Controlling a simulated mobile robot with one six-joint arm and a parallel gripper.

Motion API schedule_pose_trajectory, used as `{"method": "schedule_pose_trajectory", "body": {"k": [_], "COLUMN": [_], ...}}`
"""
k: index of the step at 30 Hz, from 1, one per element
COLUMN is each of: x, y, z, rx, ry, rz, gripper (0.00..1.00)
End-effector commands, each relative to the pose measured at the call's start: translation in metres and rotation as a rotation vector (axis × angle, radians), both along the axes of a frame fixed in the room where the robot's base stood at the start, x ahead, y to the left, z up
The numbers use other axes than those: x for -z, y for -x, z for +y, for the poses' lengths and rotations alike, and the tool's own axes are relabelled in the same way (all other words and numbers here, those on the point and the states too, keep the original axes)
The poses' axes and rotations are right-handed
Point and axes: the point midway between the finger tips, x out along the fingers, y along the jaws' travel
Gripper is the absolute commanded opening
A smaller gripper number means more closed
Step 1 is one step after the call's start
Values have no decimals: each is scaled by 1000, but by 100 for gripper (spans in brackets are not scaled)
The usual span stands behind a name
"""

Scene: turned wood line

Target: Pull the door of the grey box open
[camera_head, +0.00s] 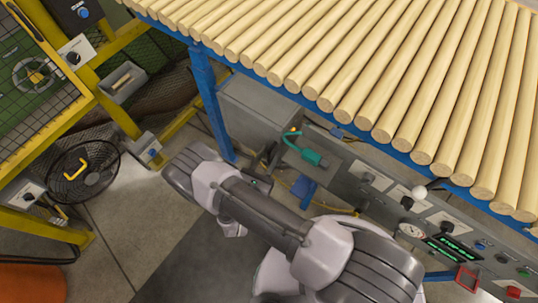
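A grey box (262,108) sits under the blue frame, behind a blue leg. Its top and front show; I cannot make out a door edge or handle on it. My arm reaches from the bottom right up to the left and ends in front of and below the box. The end of my arm, with what seems to be my gripper (262,170), is mostly hidden behind my own arm links. I cannot tell whether its fingers are open or shut, or whether they touch the box.
Pale wooden rods (340,50) lie in a row on the blue frame (365,143) above. A teal-green tool (314,157) is right of the box. A grey control panel (420,215) runs to the right. A black fan (85,173) and yellow guard frame (112,106) stand left.

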Motion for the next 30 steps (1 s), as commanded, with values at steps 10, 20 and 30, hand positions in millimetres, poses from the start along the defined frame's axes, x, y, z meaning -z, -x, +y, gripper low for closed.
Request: {"method": "schedule_pose_trajectory", "body": {"k": [10,20,30], "x": [0,0,0], "y": [-2,-2,-1], "z": [-1,-1,-1], "rx": [0,0,0], "ry": [0,0,0], "rz": [0,0,0], "gripper": [21,0,0]}}
